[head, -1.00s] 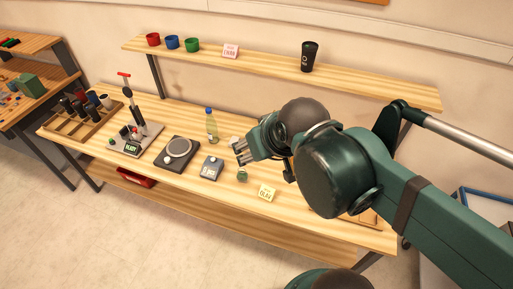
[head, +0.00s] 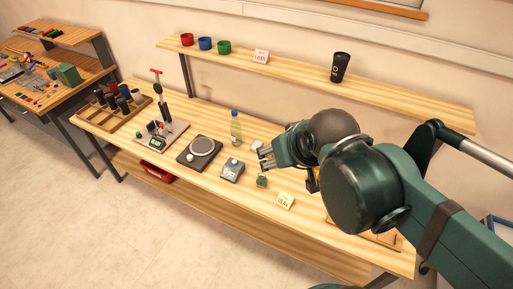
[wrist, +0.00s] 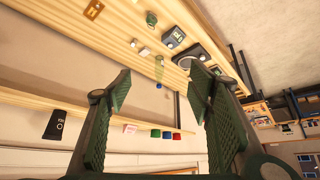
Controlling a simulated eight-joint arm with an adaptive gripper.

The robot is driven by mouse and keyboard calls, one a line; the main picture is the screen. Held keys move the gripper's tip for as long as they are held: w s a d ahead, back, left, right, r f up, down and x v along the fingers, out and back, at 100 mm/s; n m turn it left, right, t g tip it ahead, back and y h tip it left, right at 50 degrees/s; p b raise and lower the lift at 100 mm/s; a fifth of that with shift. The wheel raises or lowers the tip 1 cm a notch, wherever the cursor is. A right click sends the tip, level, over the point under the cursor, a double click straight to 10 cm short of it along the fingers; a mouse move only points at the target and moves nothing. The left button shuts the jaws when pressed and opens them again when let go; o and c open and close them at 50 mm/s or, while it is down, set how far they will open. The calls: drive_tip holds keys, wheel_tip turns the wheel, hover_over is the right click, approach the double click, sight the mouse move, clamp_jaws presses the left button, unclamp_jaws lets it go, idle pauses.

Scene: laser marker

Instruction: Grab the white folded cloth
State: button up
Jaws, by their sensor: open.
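I cannot make out a clear white folded cloth. A small whitish item (head: 256,146) sits on the workbench just behind my gripper's fingers in the head view, too small and partly covered to identify. Small pale items (wrist: 143,51) also show on the bench in the wrist view; I cannot tell whether one is the cloth. My gripper (head: 264,158) is over the right half of the bench, pointing left. In the wrist view its two fingers (wrist: 162,88) are wide apart with nothing between them.
A shelf (head: 300,82) with cups and a dark tumbler (head: 340,68) runs above the back.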

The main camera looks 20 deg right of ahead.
drive_tip(key=shift+c, duration=0.5)
drive_tip(key=m+g+h+b, duration=0.2)
drive_tip(key=m+g+b, duration=0.3)
drive_tip(key=m+b, duration=0.75)
hover_over(255, 146)
drive_tip(key=s+b, duration=0.1)
drive_tip(key=b, duration=0.3)
drive_tip(key=f+n, duration=0.1)
drive_tip(key=f, duration=1.2)
drive_tip(key=f+n, duration=0.1)
drive_tip(key=f, duration=1.3)
drive_tip(key=f+n, duration=0.1)
drive_tip(key=f, duration=1.3)
drive_tip(key=shift+a+f+n, duration=0.15)
drive_tip(key=shift+a+n, duration=0.1)
drive_tip(key=shift+f, duration=0.3)
drive_tip(key=shift+x, duration=1.3)
